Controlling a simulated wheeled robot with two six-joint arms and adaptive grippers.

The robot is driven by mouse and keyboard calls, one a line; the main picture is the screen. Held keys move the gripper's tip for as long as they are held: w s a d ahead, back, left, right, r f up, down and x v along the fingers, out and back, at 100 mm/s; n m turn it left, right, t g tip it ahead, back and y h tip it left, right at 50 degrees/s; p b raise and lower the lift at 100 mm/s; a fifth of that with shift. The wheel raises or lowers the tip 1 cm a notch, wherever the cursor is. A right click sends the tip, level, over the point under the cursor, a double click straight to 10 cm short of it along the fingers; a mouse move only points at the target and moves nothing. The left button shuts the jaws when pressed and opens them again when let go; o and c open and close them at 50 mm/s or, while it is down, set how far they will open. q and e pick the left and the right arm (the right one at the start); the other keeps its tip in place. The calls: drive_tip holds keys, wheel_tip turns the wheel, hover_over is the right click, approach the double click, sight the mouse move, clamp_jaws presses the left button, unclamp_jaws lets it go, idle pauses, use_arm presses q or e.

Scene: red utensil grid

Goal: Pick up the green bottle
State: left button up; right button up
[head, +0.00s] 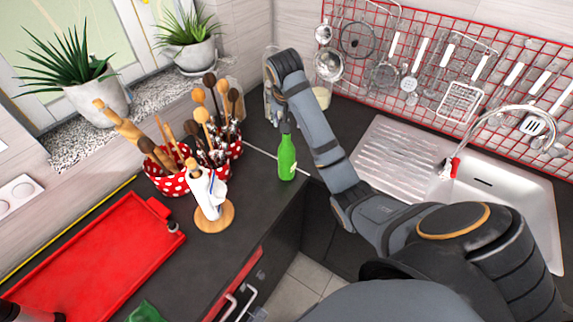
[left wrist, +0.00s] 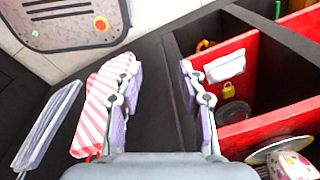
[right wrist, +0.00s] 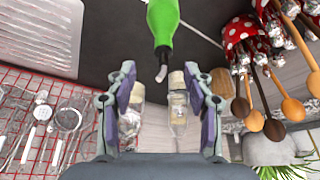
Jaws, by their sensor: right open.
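The green bottle (head: 287,158) stands upright on the dark counter, right of the polka-dot utensil pots. My right gripper (head: 282,118) is just above and behind its neck in the head view. In the right wrist view the bottle (right wrist: 162,22) enters from the top, with its pale tip pointing toward the space between the fingertips. The right gripper (right wrist: 160,85) is open there, its fingers apart, and contact with the bottle cannot be told. My left gripper (left wrist: 158,80) is open and empty, away from the bottle, and out of the head view.
Red polka-dot pots (head: 172,182) full of utensils and a paper-towel stand (head: 213,217) stand left of the bottle. A red tray (head: 95,255) lies further left. The sink (head: 500,195) is at right. A red-white striped object (left wrist: 100,105) is beside my left gripper's finger.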

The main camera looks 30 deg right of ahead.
drive_tip(key=p+x, duration=0.4)
drive_tip(key=shift+w+a+f, duration=0.1)
drive_tip(key=shift+w+f, duration=0.05)
drive_tip(key=shift+w, duration=0.05)
drive_tip(key=p+x, duration=0.1)
drive_tip(key=x, duration=0.1)
drive_tip(key=shift+w+f, duration=0.25)
drive_tip(key=shift+f, duration=0.1)
drive_tip(key=shift+w+f, duration=0.1)
drive_tip(key=shift+f, duration=0.3)
use_arm(q)
wheel_tip(320, 180, up, 4)
drive_tip(key=shift+f, duration=0.2)
use_arm(e)
drive_tip(key=shift+r, duration=0.1)
clamp_jaws()
